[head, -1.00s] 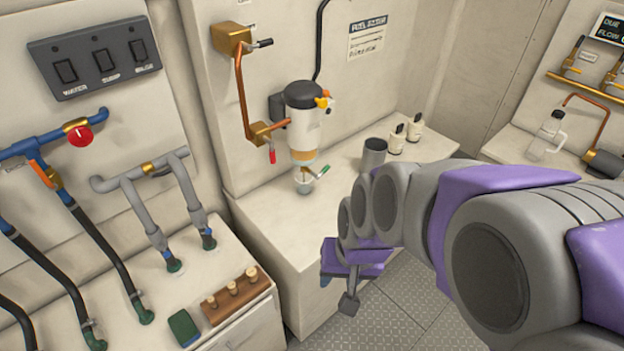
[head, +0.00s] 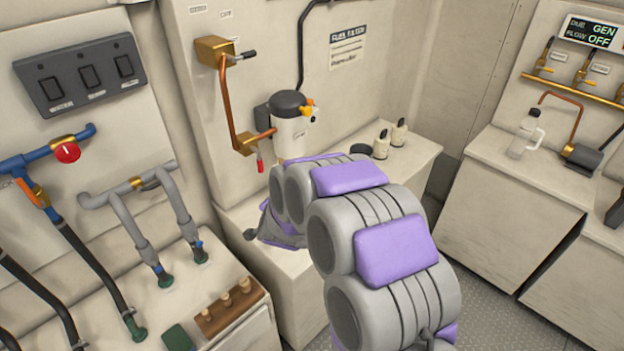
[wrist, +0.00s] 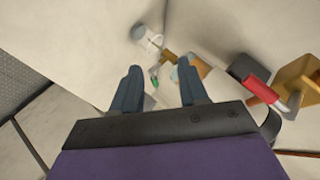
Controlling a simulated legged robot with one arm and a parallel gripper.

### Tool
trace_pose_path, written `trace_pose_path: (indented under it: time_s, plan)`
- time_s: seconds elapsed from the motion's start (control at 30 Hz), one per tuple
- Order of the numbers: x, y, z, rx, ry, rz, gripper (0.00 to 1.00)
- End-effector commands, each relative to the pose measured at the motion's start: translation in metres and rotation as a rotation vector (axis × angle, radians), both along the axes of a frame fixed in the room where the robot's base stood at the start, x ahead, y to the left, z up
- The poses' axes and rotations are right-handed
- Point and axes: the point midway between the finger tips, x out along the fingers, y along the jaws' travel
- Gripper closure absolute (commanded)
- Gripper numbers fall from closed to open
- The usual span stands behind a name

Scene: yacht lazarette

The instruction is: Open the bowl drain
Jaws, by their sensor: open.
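The fuel filter (head: 292,130) with its black cap is on the back wall in the head view. My arm hides its bowl and drain there. In the wrist view the amber bowl (wrist: 187,72) is partly behind the right finger. The small green-tipped drain lever (wrist: 154,76) shows between the fingers of my gripper (wrist: 159,68), farther off than the fingertips. My gripper is open and empty. A small whitish cup (wrist: 148,39) is beyond the lever. Whether a finger touches the bowl or lever, I cannot tell.
A red-handled valve (wrist: 257,88) on brass fittings is to the right in the wrist view. Two small bottles (head: 390,142) and a dark cup (head: 361,149) stand on the ledge right of the filter. A switch panel (head: 80,75) and hoses are at left.

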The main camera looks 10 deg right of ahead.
Motion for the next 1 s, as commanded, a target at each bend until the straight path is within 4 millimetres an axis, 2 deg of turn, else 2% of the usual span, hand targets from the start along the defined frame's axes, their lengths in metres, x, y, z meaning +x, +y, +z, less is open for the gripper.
trace_pose_path:
  time_s: [0.03,0.2,0.4,0.6,0.77,0.87,1.0]
  plan:
    - [0.008,0.001,-0.014,-0.006,-0.031,-0.041,0.57]
    - [0.028,-0.01,-0.042,-0.034,-0.186,-0.193,0.57]
    - [0.033,-0.031,-0.063,-0.094,-0.388,-0.335,0.57]
    - [0.027,-0.05,-0.069,-0.141,-0.533,-0.402,0.57]
    - [0.026,-0.058,-0.067,-0.153,-0.578,-0.421,0.57]
    - [0.032,-0.06,-0.068,-0.156,-0.582,-0.423,0.57]
    - [0.05,-0.065,-0.069,-0.16,-0.579,-0.422,0.57]
